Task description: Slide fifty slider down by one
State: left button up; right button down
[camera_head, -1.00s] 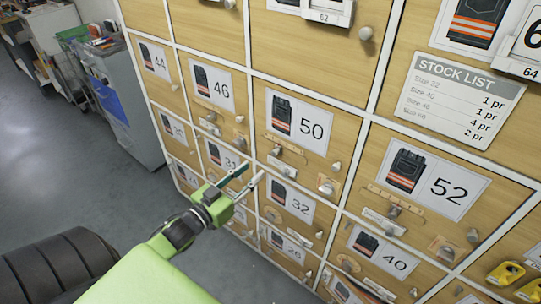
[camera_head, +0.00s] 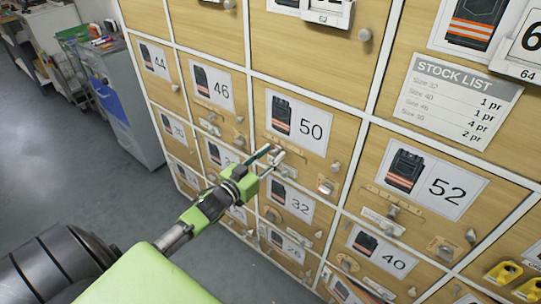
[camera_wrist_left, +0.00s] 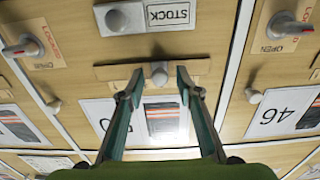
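The locker door marked 50 (camera_head: 309,113) carries a picture card, with a small wooden slider strip below it. In the left wrist view, which is upside down, the slider's grey knob (camera_wrist_left: 159,75) sits near the middle of its wooden strip (camera_wrist_left: 118,72). My left gripper (camera_head: 272,154) is in front of this strip. In the wrist view its two green fingers (camera_wrist_left: 160,72) are spread, one on each side of the knob, with a gap visible on both sides. In the head view the fingers partly hide the knob. My right gripper is not in view.
A STOCK tag with a knob (camera_wrist_left: 116,18) lies close beyond the slider strip. A round knob (camera_head: 335,167) and a turn switch (camera_head: 326,186) are to its right. Doors 46 (camera_head: 214,86), 52 (camera_head: 433,184) and 32 (camera_head: 290,202) surround it.

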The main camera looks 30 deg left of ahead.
pick_arm(q)
grip_shut()
jog(key=shift+w+a, duration=0.1)
jog(key=shift+a, duration=1.25)
grip_release()
jog(key=s, duration=1.2)
jog(key=shift+a, duration=0.45)
